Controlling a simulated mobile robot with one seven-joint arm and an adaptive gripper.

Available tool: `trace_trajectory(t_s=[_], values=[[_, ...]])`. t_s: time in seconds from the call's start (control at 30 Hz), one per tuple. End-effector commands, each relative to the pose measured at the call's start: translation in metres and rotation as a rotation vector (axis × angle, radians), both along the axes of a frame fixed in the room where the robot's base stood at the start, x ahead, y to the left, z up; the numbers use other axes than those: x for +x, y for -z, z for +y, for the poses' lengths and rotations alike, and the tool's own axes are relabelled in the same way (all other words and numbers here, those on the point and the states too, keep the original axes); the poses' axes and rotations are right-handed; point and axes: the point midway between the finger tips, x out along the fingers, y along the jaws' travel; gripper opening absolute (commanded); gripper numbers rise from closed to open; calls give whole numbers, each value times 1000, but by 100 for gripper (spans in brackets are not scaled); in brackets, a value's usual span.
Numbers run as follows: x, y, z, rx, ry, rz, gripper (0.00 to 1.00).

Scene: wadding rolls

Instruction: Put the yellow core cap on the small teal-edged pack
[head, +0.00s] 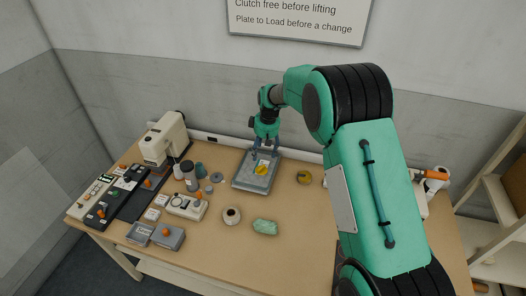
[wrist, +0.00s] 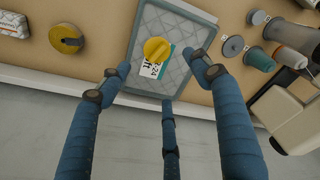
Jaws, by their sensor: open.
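The yellow core cap (wrist: 156,49) is a round disc with a raised bar across it. It lies in a grey tray (wrist: 199,32), partly over a white printed card with a teal edge (wrist: 152,71); the cap also shows in the head view (head: 261,170). A small wrapped pack in pale teal and white (head: 265,227) lies on the table in front of the tray; it looks like the teal-edged pack. My gripper (head: 264,154) is above the tray's back part. In the wrist view its fingers (wrist: 158,78) are spread and empty, with the cap beyond the tips.
A cream machine (head: 163,140), jars and control boxes crowd the left. The wall is close behind. My arm hides the table's right part.

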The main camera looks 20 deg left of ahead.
Motion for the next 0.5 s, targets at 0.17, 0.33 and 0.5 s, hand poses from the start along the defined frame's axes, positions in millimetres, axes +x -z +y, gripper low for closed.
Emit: trace_trajectory(t_s=[0.17, 0.33, 0.5], values=[[0, 0, 0, 0, 0, 0, 64], [0, 0, 0, 0, 0, 0, 64], [0, -3, -2, 1, 4, -1, 64]])
